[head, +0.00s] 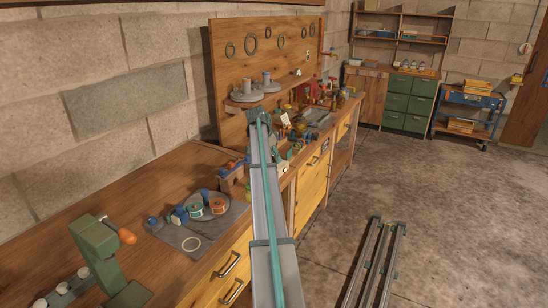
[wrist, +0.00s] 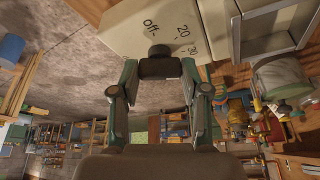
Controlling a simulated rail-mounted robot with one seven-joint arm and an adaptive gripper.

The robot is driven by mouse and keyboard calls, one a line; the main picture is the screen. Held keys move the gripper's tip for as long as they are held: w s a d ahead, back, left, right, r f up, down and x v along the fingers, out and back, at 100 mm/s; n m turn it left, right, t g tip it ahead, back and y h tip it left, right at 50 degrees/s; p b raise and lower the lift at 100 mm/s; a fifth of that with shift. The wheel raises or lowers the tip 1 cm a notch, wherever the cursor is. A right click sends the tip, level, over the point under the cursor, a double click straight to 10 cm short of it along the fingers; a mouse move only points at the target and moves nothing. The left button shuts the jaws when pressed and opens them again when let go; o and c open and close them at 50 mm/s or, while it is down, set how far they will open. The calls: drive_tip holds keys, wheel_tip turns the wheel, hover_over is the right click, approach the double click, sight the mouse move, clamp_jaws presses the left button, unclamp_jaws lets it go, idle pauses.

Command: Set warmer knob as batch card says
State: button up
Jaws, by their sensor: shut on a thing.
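The warmer (wrist: 125,30) shows in the wrist view as a beige box face with the marks "off", "20" and "30" around its dark knob (wrist: 160,51). My gripper (wrist: 160,68) is closed around the knob, one finger on each side. I cannot make out a pointer on the knob, so its setting cannot be told. In the head view my arm runs along the bench and its end is too small and crowded to make out. A small white card (head: 285,119) stands on the bench there; its writing is too small to read, and I cannot tell if it is the batch card.
Bottles and small items crowd the far bench (head: 318,98). Wire spools (head: 207,203) lie on a grey mat nearer. A green press-like device (head: 98,250) stands at the front left. The floor (head: 430,190) to the right is mostly clear, with metal rails (head: 373,265) on it.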

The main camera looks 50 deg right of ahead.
drive_tip(key=o, duration=1.1)
drive_tip(key=shift+o, duration=0.2)
drive_tip(key=v, duration=1.2)
